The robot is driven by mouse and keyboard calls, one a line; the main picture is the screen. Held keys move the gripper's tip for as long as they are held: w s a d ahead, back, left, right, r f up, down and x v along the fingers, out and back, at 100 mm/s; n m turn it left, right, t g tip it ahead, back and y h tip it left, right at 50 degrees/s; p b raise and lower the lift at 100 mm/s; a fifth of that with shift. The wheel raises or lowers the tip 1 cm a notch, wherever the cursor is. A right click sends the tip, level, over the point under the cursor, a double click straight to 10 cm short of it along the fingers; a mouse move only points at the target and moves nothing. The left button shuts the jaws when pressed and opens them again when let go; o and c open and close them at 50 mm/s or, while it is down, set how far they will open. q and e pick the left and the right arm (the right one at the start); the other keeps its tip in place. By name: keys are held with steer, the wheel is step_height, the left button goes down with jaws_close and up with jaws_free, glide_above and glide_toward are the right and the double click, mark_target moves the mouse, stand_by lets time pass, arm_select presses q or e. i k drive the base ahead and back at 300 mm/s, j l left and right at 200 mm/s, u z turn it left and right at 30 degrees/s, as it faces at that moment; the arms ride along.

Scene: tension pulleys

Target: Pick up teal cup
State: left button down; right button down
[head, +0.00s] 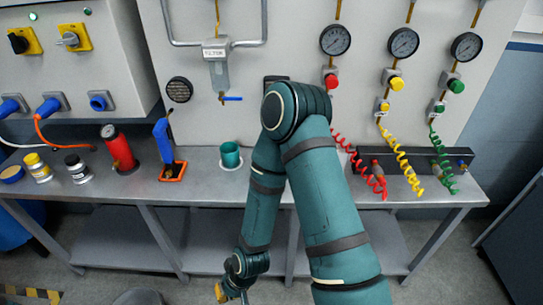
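The teal cup (231,156) stands upright on a pale round coaster on the grey metal bench, left of the middle. My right arm rises from the bottom, bends at the elbow just right of the cup and hangs down in front of the bench. My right gripper (230,292) is at the bottom edge, well below and in front of the cup, apart from it. It is small and partly cut off, so its opening does not show. My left gripper is out of view.
A red cylinder (119,148) and a blue-handled tool on an orange base (172,172) stand left of the cup. Small jars (77,168) are further left. Coiled red, yellow and green hoses (398,163) lie to the right. A filter unit (217,66) hangs above the cup.

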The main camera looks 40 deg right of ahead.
mark_target(229, 151)
steer(key=z, duration=0.8)
